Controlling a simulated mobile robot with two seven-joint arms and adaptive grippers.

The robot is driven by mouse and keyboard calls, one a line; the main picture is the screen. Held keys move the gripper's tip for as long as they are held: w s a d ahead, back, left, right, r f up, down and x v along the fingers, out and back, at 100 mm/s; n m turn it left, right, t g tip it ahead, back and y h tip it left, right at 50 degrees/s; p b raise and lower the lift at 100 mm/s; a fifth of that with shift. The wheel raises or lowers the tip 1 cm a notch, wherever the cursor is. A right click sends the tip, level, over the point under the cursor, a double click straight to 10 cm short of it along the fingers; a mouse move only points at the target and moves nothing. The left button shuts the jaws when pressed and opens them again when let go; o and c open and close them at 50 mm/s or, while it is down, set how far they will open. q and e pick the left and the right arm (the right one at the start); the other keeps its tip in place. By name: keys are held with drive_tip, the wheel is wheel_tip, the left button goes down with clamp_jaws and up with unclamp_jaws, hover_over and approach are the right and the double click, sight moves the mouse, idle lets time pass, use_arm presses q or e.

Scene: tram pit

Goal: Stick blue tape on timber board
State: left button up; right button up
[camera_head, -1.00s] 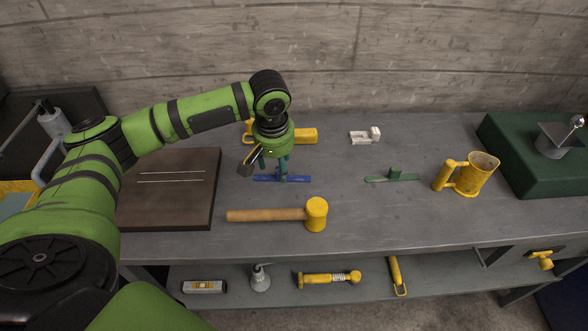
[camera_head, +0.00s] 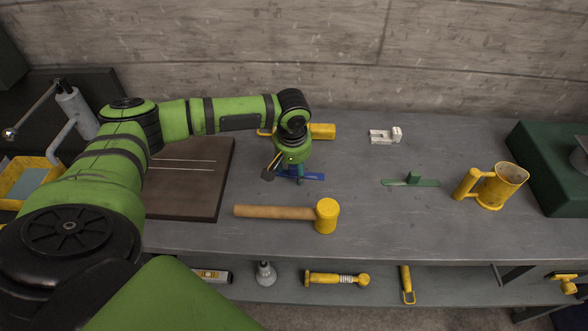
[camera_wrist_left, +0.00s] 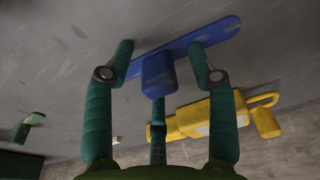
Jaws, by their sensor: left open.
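The blue tape (camera_head: 314,177) is a flat blue strip with a raised blue block in its middle. It lies on the grey bench top, right of the timber board. The timber board (camera_head: 188,193) is dark brown with two pale lines across it, and my left arm covers part of it. My left gripper (camera_head: 297,180) is over the tape and hides part of it in the head view. In the left wrist view its green fingers (camera_wrist_left: 161,58) are open on either side of the block of the tape (camera_wrist_left: 158,76). My right gripper is out of view.
A mallet (camera_head: 290,213) lies in front of the gripper. A yellow tool (camera_head: 322,131) lies just behind it. A green strip (camera_head: 412,181), a white part (camera_head: 385,136) and a yellow jug (camera_head: 492,187) stand to the right. Bench top between tape and green strip is clear.

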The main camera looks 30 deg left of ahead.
use_arm(q)
drive_tip(key=c, duration=0.8)
clamp_jaws()
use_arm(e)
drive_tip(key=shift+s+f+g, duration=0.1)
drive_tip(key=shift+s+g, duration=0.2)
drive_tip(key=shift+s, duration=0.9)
